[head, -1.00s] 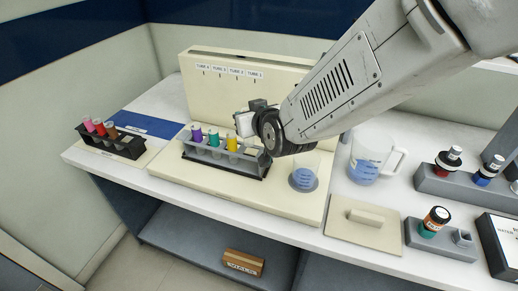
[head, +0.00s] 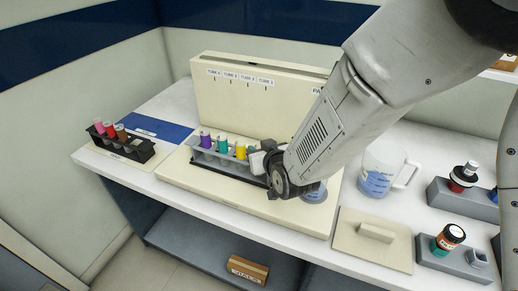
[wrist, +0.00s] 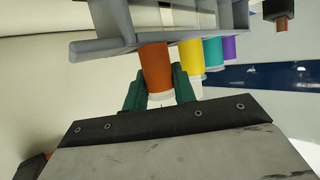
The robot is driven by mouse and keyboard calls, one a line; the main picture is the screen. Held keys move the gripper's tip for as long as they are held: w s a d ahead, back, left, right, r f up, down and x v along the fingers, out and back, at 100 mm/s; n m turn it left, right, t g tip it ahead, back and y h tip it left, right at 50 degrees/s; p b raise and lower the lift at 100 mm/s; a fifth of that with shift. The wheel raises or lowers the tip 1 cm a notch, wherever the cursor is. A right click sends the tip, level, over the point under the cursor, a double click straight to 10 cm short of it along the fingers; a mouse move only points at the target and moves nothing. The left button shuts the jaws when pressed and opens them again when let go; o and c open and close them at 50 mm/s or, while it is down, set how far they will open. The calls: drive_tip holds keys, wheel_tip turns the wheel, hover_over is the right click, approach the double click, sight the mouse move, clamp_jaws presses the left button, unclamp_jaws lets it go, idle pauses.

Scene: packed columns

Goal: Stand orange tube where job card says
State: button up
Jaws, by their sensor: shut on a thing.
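The orange tube (wrist: 154,66) is between the green fingers of my gripper (wrist: 160,94) in the wrist view, and the fingers are shut on it. Its far end meets the grey rack (wrist: 120,42); I cannot tell how deep it sits. Yellow (wrist: 192,58), teal (wrist: 212,52) and purple (wrist: 228,47) tubes stand in a row beside it. In the head view, my gripper (head: 266,160) is at the right end of the grey rack (head: 215,160) and hides the orange tube. No readable job card shows.
A cream panel (head: 225,100) with tube labels stands behind the rack. A dark rack (head: 135,150) with several tubes is at the left. A beaker (head: 314,193), a jug (head: 376,180), a lidded cream plate (head: 350,245) and grey holders are at the right.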

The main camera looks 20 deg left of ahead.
drive_tip(key=o, duration=0.7)
drive_tip(key=shift+f, duration=0.15)
drive_tip(key=shift+c, duration=0.2)
drive_tip(key=v, duration=1.2)
drive_tip(key=shift+r, duration=0.2)
drive_tip(key=shift+a, duration=0.1)
